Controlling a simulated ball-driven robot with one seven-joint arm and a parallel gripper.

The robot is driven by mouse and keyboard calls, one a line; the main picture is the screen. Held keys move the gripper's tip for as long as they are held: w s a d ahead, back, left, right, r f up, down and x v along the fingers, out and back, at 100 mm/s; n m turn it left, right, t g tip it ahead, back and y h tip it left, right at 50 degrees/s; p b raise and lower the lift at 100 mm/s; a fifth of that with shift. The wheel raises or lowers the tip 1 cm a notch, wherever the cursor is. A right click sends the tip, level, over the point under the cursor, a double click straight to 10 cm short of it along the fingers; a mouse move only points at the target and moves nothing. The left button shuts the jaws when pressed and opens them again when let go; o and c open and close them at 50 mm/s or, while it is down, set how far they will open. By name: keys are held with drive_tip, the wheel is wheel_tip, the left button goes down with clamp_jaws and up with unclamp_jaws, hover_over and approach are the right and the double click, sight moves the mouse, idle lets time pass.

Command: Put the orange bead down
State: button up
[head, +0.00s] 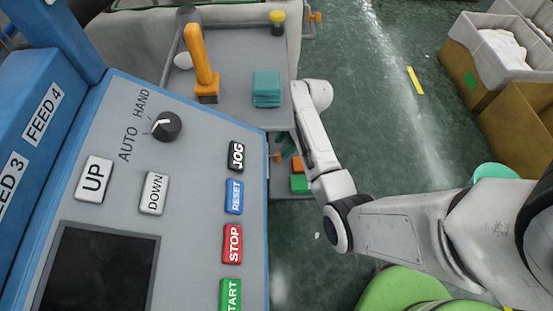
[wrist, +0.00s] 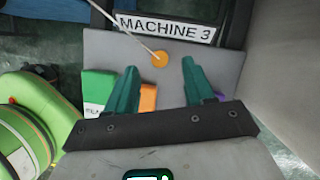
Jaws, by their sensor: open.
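The orange bead (wrist: 160,59) shows in the wrist view on or just above a grey shelf (wrist: 110,50), below the MACHINE 3 label (wrist: 165,27). A thin pale cord runs from the upper left to the bead. My gripper (wrist: 159,72) is open, its two teal fingers wide apart. The bead lies beyond the fingertips, between their lines, and touches neither finger in this view. In the head view my gripper (head: 285,147) is mostly hidden behind the control panel's edge. I cannot tell the bead for sure there.
An orange block (wrist: 147,97), a green block (wrist: 98,88) and a purple item (wrist: 221,96) lie near the fingers. A green round thing (wrist: 30,115) stands at left. The control panel (head: 200,130) and upper tray (head: 235,70) are close to my arm.

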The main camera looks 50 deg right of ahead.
sight(279, 154)
drive_tip(key=shift+b+x, duration=0.85)
drive_tip(key=shift+x, duration=2.1)
drive_tip(key=shift+s, duration=0.1)
drive_tip(key=shift+c, duration=0.3)
clamp_jaws()
